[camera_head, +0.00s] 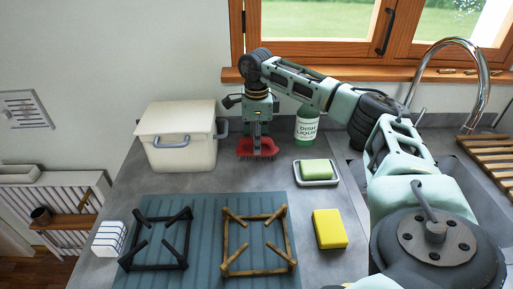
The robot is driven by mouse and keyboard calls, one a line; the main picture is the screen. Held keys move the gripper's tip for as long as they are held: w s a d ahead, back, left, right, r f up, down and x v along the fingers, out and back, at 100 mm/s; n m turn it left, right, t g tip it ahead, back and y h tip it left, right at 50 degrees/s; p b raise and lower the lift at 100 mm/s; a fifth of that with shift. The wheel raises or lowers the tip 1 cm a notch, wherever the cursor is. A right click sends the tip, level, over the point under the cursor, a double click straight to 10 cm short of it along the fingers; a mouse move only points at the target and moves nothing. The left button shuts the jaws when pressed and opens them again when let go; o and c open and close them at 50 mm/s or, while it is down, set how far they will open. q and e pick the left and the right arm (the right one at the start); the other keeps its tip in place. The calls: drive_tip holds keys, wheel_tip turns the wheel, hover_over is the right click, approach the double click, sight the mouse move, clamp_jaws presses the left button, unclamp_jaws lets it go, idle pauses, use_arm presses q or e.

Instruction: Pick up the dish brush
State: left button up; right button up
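The dish brush (244,147) is red with dark bristles along its lower edge. It is at the back of the counter, right of the cream lidded box. My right gripper (257,148) points straight down at it, and its fingers overlap the middle of the red part. The fingers show edge-on, so I cannot tell whether they are closed on the brush or only around it. I also cannot tell whether the brush touches the counter. My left gripper is not in view.
The cream box (183,152) stands close on the left. A dish liquid bottle (307,128) and a green soap on a dish (316,170) are on the right. A yellow sponge (329,228), two burner grates (157,238) and a striped block (109,239) lie nearer.

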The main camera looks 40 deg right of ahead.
clamp_jaws()
drive_tip(key=shift+r, duration=0.1)
drive_tip(key=shift+r, duration=0.4)
wheel_tip(320, 180, up, 3)
drive_tip(key=shift+w+f+b, duration=0.1)
drive_tip(key=shift+f+b, duration=0.05)
drive_tip(key=shift+b, duration=0.35)
drive_tip(key=s+d+r+b, duration=0.2)
drive_tip(key=s+d+r, duration=0.4)
drive_tip(key=s, duration=0.4)
drive_tip(key=shift+r, duration=0.7)
drive_tip(key=shift+s+d, duration=0.1)
drive_tip(key=c, duration=0.5)
unclamp_jaws()
clamp_jaws()
